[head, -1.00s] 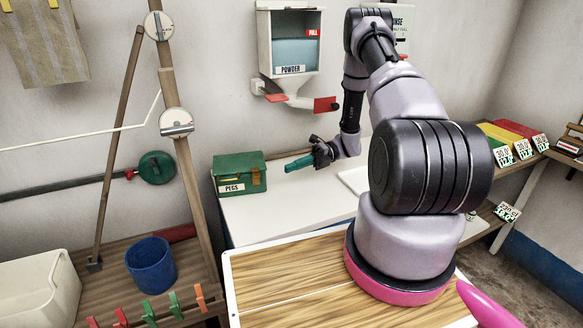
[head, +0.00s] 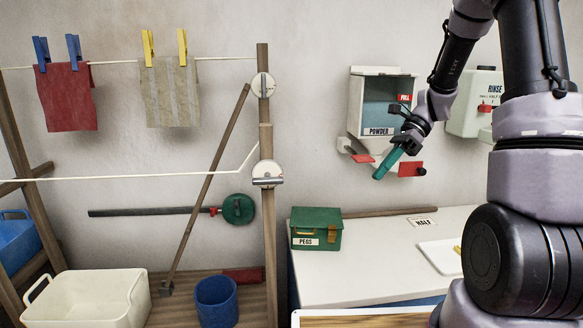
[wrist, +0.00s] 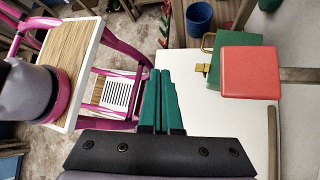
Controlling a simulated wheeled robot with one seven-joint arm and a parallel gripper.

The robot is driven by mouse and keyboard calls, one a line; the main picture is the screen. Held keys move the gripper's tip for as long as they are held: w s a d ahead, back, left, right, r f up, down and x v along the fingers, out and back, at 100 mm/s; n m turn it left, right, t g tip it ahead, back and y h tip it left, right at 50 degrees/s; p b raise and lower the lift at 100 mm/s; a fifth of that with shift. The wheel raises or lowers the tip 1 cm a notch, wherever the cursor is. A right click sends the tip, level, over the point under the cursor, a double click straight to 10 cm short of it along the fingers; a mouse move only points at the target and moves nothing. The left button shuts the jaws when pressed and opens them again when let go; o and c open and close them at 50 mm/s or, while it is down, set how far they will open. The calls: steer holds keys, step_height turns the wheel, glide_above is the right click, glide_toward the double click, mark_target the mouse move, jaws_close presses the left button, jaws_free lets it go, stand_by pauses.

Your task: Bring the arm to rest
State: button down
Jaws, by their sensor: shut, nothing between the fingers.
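My gripper (head: 388,165) is in the right half of the head view, in front of the powder dispenser (head: 380,105). Its teal fingers point down and to the left. In the wrist view the fingers of my gripper (wrist: 160,85) lie together, shut, with nothing between them. They are raised above the white counter (wrist: 215,130). A red plate (wrist: 252,72) is close to the wrist camera, to the right of the fingers. My arm rises at the right of the head view, bent at the elbow, its upper part cut off by the frame.
A green pegs box (head: 316,229) stands on the counter. A blue bucket (head: 216,301) and a white basin (head: 95,298) are at lower left. A wooden post (head: 267,200) carries lines with hung cloths. The rinse dispenser (head: 478,104) is behind my arm. The counter's middle is mostly clear.

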steer(key=s+d+r+n+t+h, duration=0.1)
steer(key=s+r+n+t+h, duration=0.5)
steer(key=r, duration=1.1)
steer(key=s+n+t, duration=0.4)
steer(key=s+n, duration=0.3)
steer(key=s, duration=0.1)
steer(key=shift+d+r, duration=0.2)
steer(key=shift+d, duration=0.1)
steer(key=c, duration=1.3)
jaws_free()
steer(key=shift+s+r+n+t, duration=0.15)
steer(key=shift+n+t, duration=0.15)
steer(key=o, duration=0.5)
steer(key=shift+o, duration=0.8)
steer(key=w+a+f+n+g, duration=0.1)
steer(key=w+a+f+g, duration=0.1)
steer(key=w+f, duration=0.2)
steer(key=w, duration=0.3)
steer(key=shift+w+a, duration=0.25)
steer(key=shift+a, duration=0.05)
steer(key=n+g+h, duration=0.2)
steer(key=g, duration=0.3)
glide_above(333, 232)
step_height(333, 232, down, 21)
step_height(333, 232, down, 11)
steer(key=shift+s+a+f, duration=0.1)
steer(key=shift+f, duration=0.1)
